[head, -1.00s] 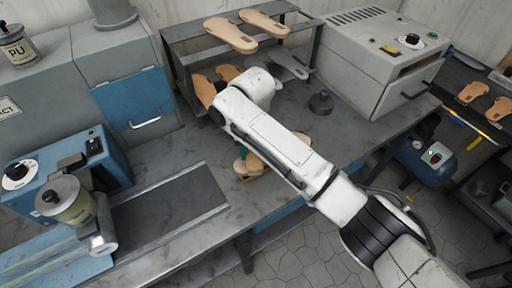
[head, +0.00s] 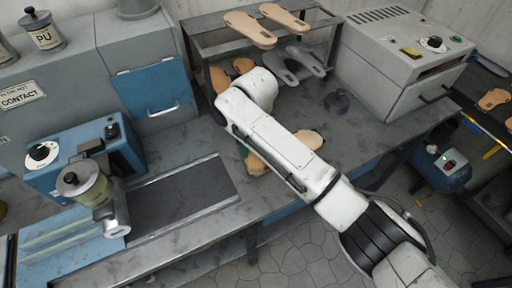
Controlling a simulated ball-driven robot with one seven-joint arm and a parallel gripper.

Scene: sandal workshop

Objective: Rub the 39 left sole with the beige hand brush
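My arm reaches over the bench and its bent joint covers the work spot, so my gripper is hidden behind it. A tan piece (head: 256,166) shows on the bench just left of my forearm, with a little green beside it. Another tan piece (head: 313,138) peeks out on the forearm's right side. I cannot tell whether these are soles or the beige hand brush. Two tan soles (head: 250,29) lie on the rack's top. Tan soles (head: 220,79) and grey soles (head: 304,59) lie below it. No 39 mark is readable.
The rack (head: 215,43) stands at the back of the bench (head: 210,130). A grey oven-like machine (head: 398,62) is at right, with a dark round object (head: 337,101) before it. A blue machine with a pot (head: 82,180) and a dark belt (head: 185,196) are at left.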

